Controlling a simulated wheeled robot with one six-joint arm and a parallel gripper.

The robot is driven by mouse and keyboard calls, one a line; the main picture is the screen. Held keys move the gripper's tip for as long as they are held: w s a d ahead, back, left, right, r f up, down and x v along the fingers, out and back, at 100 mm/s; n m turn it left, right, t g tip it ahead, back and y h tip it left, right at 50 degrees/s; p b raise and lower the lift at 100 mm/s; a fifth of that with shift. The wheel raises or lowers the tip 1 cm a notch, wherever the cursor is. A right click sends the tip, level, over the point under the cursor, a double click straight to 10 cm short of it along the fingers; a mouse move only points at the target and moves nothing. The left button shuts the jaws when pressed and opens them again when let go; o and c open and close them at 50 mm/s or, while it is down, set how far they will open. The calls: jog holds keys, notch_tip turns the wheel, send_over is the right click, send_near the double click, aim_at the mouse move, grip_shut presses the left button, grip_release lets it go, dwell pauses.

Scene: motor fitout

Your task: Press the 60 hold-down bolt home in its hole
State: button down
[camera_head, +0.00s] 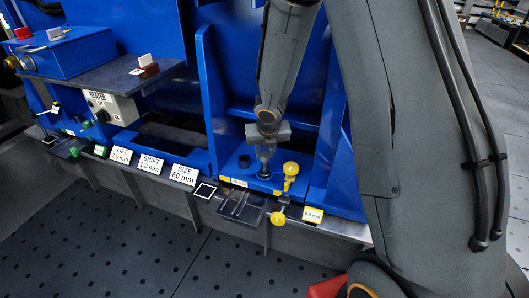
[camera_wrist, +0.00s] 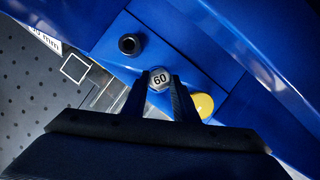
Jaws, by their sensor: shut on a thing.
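The hold-down bolt (camera_wrist: 159,79) shows its round grey head marked "60" between the fingertips of my gripper (camera_wrist: 160,88) in the wrist view. My gripper is shut on it. In the head view my gripper (camera_head: 265,150) points down over the blue base plate (camera_head: 230,172), and the bolt's lower end is at or close to the plate. The bolt's hole is hidden under it, so I cannot tell how deep it sits. A second, dark round hole or bushing (camera_wrist: 130,44) is in the plate beside it, and it also shows in the head view (camera_head: 244,160).
A yellow knob (camera_wrist: 203,104) stands close to my right finger; in the head view yellow knobs (camera_head: 290,169) are right of my gripper. Blue upright walls (camera_head: 212,95) flank the plate. A "SIZE 60 mm" sign (camera_head: 183,174) and a grey shelf (camera_head: 130,75) are left.

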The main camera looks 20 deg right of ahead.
aim_at(265, 162)
jog(key=shift+f+b, duration=3)
jog(key=shift+b, duration=0.7)
jog(key=c, duration=1.3)
grip_release()
jog(key=shift+c, duration=0.2)
jog(key=shift+r, duration=0.1)
jog(key=p+v, duration=0.6)
jog(key=v, duration=0.1)
jog(key=shift+s+r, duration=0.1)
jog(key=shift+r, duration=0.25)
jog(key=shift+a, duration=0.15)
